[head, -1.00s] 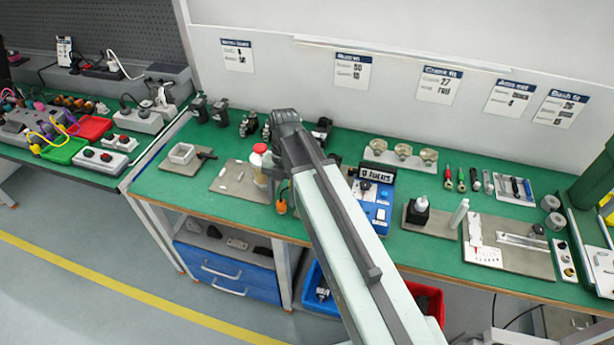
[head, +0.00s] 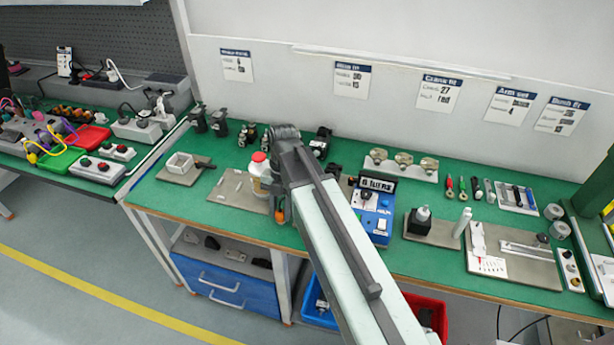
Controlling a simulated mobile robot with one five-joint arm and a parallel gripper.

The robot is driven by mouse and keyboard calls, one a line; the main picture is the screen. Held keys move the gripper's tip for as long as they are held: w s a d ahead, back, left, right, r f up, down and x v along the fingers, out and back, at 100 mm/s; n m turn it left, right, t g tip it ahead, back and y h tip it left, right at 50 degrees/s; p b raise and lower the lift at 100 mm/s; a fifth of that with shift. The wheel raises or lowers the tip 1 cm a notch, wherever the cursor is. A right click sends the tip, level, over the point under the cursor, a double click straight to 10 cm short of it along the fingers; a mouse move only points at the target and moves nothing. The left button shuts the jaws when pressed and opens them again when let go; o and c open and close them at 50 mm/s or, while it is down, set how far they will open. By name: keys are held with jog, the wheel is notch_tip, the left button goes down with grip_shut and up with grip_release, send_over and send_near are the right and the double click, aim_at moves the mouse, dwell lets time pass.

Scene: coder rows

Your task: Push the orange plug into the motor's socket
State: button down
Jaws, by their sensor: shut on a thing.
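My arm reaches over the green bench, and its links cover the middle of it. Part of my gripper (head: 279,203) shows low beside the arm, left of the blue box. It is shut on the orange plug (head: 280,215), of which only a small orange part shows near the bench's front edge. The jaws are mostly hidden. Several small dark motor-like units stand along the back, one of them (head: 320,142) right of my arm's elbow. I cannot tell which is the task's motor, and no socket can be made out.
A blue box with a display (head: 372,215) stands right of my arm. A grey mat (head: 232,192) lies to the left. A black block with a white-topped bottle (head: 420,222) stands further right.

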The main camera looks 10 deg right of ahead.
jog(key=p+v, duration=0.3)
jog(key=s+p+v, duration=0.1)
jog(key=shift+w+a+r, duration=0.1)
jog(key=shift+a+r, duration=0.15)
jog(key=shift+r, duration=0.05)
jog(key=s+a+r+p+v, duration=0.1)
jog(key=s+p+v, duration=0.1)
jog(key=p+v, duration=1.05)
jog(key=w+d, duration=0.5)
jog(key=d, duration=0.4)
jog(key=w+d+f, duration=0.1)
jog(key=w+d, duration=0.4)
jog(key=d, duration=0.4)
jog(key=shift+d+f, duration=0.2)
jog(key=shift+d, duration=0.05)
dwell(0.4)
jog(key=shift+w+f, duration=0.1)
jog(key=shift+w, duration=0.05)
jog(key=shift+w+b+x, duration=0.25)
jog(key=shift+b+x, duration=0.95)
jog(key=shift+b, duration=0.35)
jog(key=shift+d+f, duration=0.15)
jog(key=shift+f, duration=0.05)
